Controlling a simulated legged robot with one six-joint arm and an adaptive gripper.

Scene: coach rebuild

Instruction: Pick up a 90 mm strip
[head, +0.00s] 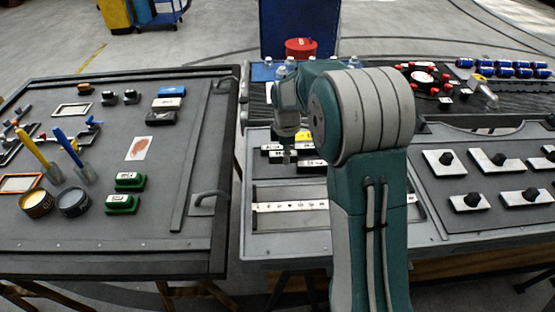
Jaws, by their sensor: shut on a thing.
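My gripper (287,154) points down over the left part of the right-hand bench, behind my teal arm. It is small in the view and its fingers are hard to make out. It is shut on a strip among a group of dark strips with white labels (311,163). I cannot read the labels or tell which length it holds, or whether it is raised. A yellow piece (302,137) lies just behind the group. My arm hides what lies to the right of it.
A recessed tray with a white marked rail (291,206) lies in front of the strips. The left bench (150,200) carries tools, tins and green blocks (123,203). Plates with black knobs (446,162) are at right. A red pot (300,47) stands behind. A gap separates the benches.

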